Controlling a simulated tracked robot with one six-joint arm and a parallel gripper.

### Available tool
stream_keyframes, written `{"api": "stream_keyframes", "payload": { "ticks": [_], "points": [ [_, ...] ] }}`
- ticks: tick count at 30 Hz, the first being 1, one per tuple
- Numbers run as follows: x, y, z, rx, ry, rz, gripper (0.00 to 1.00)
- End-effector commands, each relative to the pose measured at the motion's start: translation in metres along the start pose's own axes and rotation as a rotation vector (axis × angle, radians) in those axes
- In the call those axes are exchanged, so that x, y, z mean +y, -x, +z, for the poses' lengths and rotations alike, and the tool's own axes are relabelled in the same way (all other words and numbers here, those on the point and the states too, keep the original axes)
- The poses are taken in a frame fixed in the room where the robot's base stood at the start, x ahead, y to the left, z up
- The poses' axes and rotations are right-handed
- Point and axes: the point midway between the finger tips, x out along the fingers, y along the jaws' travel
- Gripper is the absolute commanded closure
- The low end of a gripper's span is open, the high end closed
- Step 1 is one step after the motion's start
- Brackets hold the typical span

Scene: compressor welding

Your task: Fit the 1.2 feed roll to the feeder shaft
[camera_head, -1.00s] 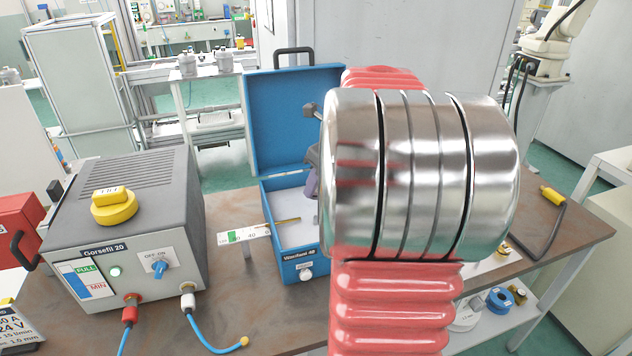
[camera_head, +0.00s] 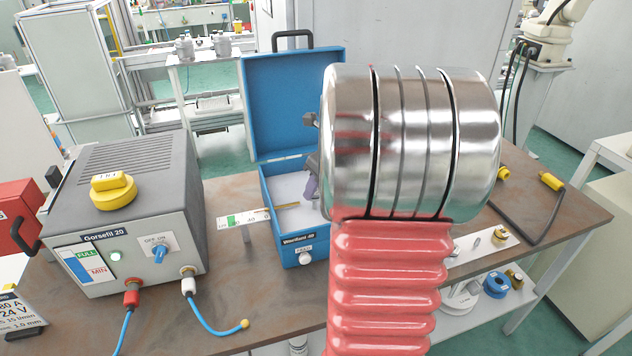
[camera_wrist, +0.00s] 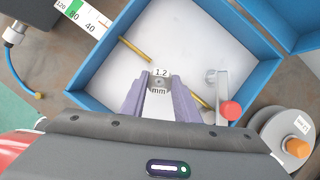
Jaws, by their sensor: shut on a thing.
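In the wrist view, my gripper (camera_wrist: 160,86) has two purple fingers shut on the small grey feed roll (camera_wrist: 161,81), marked "1.2 mm". The roll is over the white floor of the open blue feeder box (camera_wrist: 95,98). It lies between two brass rods, one at upper left (camera_wrist: 134,47) and one at lower right (camera_wrist: 199,101). The feeder shaft cannot be made out, and I cannot tell whether the roll touches anything below. In the head view, the blue feeder (camera_head: 265,215) stands with its lid up; a purple finger (camera_head: 312,187) shows, and my arm hides the rest.
A grey lever with a red knob (camera_wrist: 231,110) is right of the fingers in the wrist view. A spool (camera_wrist: 282,130) with an orange hub is further right. A grey power source (camera_head: 130,220) with blue cables stands left of the feeder on the brown bench (camera_head: 555,222).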

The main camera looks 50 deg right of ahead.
Motion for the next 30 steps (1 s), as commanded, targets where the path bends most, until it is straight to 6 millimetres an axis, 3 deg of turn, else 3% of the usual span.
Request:
{"api": "stream_keyframes", "payload": {
  "ticks": [30],
  "points": [
    [0.001, -0.012, -0.004, -0.001, 0.001, 0.001, 1.0]
  ]
}}
